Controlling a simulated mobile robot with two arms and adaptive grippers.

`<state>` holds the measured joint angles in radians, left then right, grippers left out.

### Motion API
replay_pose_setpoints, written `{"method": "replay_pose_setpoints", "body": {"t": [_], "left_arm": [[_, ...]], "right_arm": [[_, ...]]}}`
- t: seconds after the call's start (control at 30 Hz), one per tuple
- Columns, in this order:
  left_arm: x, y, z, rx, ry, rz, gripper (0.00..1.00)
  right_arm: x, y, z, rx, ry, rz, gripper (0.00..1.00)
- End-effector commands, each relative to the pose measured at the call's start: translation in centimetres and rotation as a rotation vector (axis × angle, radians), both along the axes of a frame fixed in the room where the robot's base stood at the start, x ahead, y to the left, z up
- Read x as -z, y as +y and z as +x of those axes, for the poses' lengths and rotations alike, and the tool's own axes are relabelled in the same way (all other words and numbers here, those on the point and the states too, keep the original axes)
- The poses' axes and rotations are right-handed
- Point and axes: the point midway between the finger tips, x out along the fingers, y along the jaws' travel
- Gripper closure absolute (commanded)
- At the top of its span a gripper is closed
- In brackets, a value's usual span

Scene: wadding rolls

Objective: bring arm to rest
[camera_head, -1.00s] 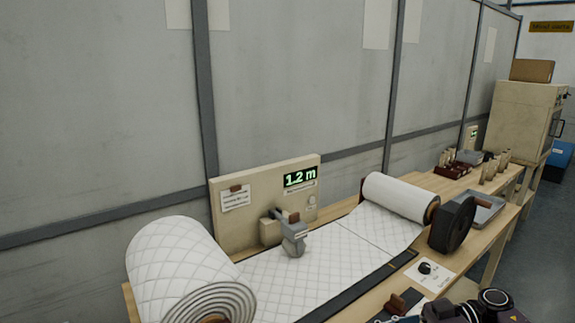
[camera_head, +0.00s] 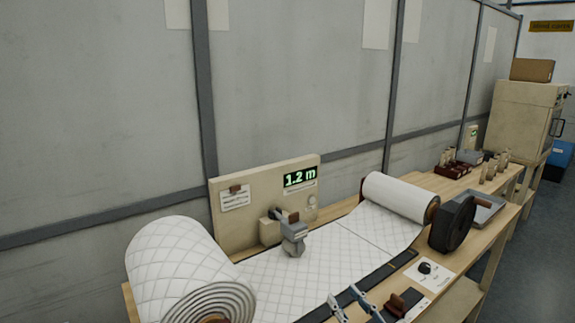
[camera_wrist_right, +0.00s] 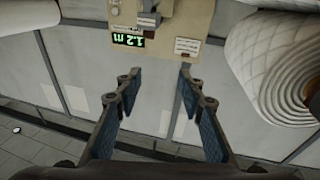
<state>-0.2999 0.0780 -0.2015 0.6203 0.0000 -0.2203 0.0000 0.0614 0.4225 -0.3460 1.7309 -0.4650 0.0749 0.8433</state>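My right gripper (camera_head: 343,304) shows at the bottom edge of the head view, with only its two blue-grey fingers in frame. In the right wrist view its fingers (camera_wrist_right: 160,70) are spread apart with nothing between them. It is over the front side of the bench, near the dark strip along the white quilted wadding (camera_head: 315,265). My left gripper is not in view.
A beige panel (camera_head: 240,220) with a "1.2 m" display (camera_head: 300,178) stands behind. A black disc (camera_head: 453,224) and a knob plate (camera_head: 428,270) are at right.

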Motion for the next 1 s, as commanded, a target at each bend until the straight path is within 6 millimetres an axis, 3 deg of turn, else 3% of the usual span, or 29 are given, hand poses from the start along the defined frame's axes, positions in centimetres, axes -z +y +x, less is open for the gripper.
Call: {"method": "replay_pose_setpoints", "body": {"t": [0.17,0.27,0.47,0.6,0.8,1.0], "left_arm": [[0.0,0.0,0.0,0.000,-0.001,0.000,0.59],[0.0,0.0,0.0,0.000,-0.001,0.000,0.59],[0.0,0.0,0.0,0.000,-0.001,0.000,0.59],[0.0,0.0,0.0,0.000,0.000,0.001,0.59],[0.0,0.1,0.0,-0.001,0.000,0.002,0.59],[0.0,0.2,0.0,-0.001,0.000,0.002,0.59]], "right_arm": [[4.1,-3.2,-2.6,0.224,0.196,-0.030,0.64],[7.0,-4.8,-5.1,0.317,0.336,-0.065,0.64],[12.5,-7.0,-12.5,0.421,0.646,-0.157,0.64],[15.5,-7.5,-18.9,0.427,0.865,-0.230,0.64],[17.5,-7.4,-26.6,0.378,1.097,-0.312,0.64],[18.0,-6.9,-32.7,0.309,1.264,-0.373,0.64]]}}
